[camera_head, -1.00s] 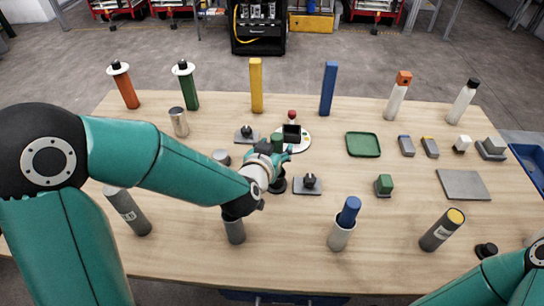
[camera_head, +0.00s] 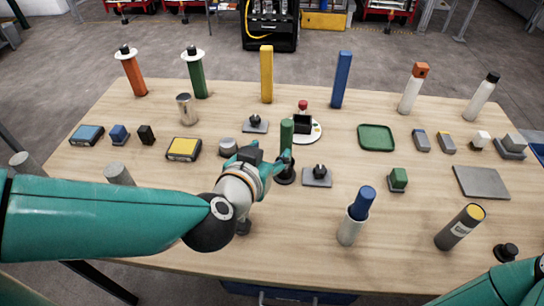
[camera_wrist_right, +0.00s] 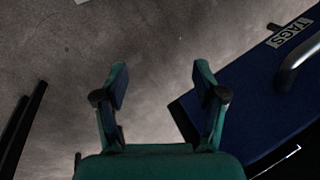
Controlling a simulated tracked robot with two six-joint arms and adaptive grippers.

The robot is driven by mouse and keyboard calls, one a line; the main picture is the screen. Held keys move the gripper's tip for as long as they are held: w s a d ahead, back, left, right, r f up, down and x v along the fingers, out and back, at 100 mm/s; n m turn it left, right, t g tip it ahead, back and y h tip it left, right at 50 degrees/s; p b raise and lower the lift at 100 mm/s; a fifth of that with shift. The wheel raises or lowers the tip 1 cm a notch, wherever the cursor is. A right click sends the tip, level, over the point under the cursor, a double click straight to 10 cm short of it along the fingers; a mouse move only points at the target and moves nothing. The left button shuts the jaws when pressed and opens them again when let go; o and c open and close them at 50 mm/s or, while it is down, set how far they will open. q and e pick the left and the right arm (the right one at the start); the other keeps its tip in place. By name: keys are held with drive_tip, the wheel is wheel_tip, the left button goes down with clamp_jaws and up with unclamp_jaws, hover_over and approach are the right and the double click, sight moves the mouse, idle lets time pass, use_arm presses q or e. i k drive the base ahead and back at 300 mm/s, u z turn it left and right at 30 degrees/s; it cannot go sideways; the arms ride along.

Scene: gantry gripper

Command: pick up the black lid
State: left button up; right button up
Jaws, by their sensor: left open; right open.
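A low black round piece with a knob (camera_head: 506,252), which looks like the black lid, lies at the front right of the table. My left gripper (camera_head: 277,163) is open in the middle of the table, far to the left of that piece. Its fingers are beside a green cylinder (camera_head: 287,134) that stands upright on a black round base (camera_head: 285,178); I cannot tell whether they touch it. In the right wrist view my right gripper (camera_wrist_right: 160,85) is open and empty, with dark floor and a blue bin edge beyond it.
A white and blue cylinder (camera_head: 350,228) and a grey cylinder with a yellow top (camera_head: 460,227) stand along the front. A grey plate (camera_head: 482,182) and green tray (camera_head: 377,138) lie on the right. Small blocks and tall posts fill the back and left.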

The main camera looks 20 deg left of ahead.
sight(507, 253)
drive_tip(key=u, duration=0.05)
drive_tip(key=k, duration=1)
drive_tip(key=z, duration=0.05)
